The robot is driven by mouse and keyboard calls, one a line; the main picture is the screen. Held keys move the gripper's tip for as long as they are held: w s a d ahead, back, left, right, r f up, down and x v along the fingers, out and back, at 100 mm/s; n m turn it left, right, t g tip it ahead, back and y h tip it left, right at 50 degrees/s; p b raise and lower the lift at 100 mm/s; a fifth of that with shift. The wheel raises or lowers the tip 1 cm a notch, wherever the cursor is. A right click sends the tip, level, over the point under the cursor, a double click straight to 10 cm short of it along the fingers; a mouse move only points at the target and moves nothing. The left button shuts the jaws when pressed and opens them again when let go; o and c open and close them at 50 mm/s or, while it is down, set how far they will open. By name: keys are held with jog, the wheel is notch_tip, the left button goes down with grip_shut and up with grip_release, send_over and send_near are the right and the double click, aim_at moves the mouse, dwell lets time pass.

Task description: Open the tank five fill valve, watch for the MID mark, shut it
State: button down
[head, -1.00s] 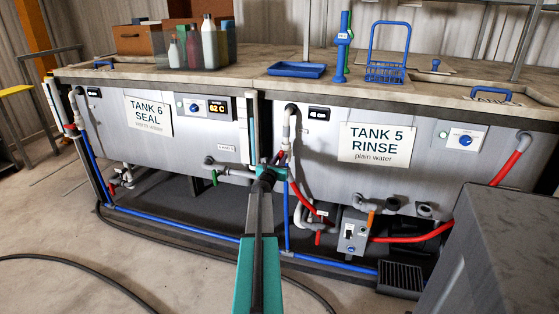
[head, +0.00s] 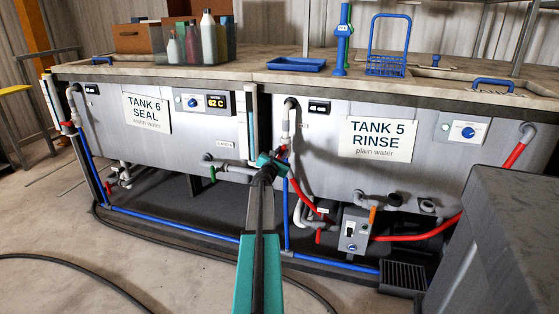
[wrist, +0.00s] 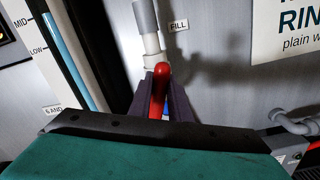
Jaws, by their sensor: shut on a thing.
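My gripper (wrist: 162,98) is shut on the red handle (wrist: 161,78) of the fill valve, on the grey pipe (wrist: 148,28) beside the FILL label (wrist: 178,26). In the head view my gripper (head: 274,160) is at this pipe, left of the TANK 5 RINSE sign (head: 378,139). The valve body is mostly hidden, and I cannot tell whether it is open. The sight tube (wrist: 66,60) stands left of the pipe, with MID (wrist: 20,23) and LOW (wrist: 37,49) marks. Its blue column reaches above LOW, with its top close to MID.
Tank 6 (head: 147,112) is on the left. A pump box (head: 353,230) with red hoses sits low on the right. A dark grey block (head: 500,240) fills the near right. A black hose (head: 60,257) lies on the open floor at left.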

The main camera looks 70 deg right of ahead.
jog(key=m+b, duration=0.4)
jog(key=b, duration=0.1)
jog(key=s+d+m+b, duration=0.1)
jog(key=m+b, duration=0.1)
jog(key=b, duration=0.1)
jog(key=shift+d+f+m+b, duration=0.1)
jog(key=shift+f+m+b, duration=0.2)
jog(key=shift+m+b, duration=0.65)
jog(key=m+b, duration=0.2)
jog(key=b, duration=0.1)
jog(key=f+m+b, duration=0.1)
jog(key=b, duration=0.1)
jog(key=shift+a+m, duration=0.25)
jog(key=m+b, duration=0.2)
jog(key=shift+w+a+b, duration=0.1)
jog(key=shift+b, duration=0.2)
jog(key=shift+w+m, duration=0.1)
jog(key=shift+m, duration=0.3)
jog(key=c, duration=1.6)
grip_release()
jog(key=shift+a, duration=0.1)
jog(key=shift+c, duration=0.2)
jog(key=shift+s, duration=0.2)
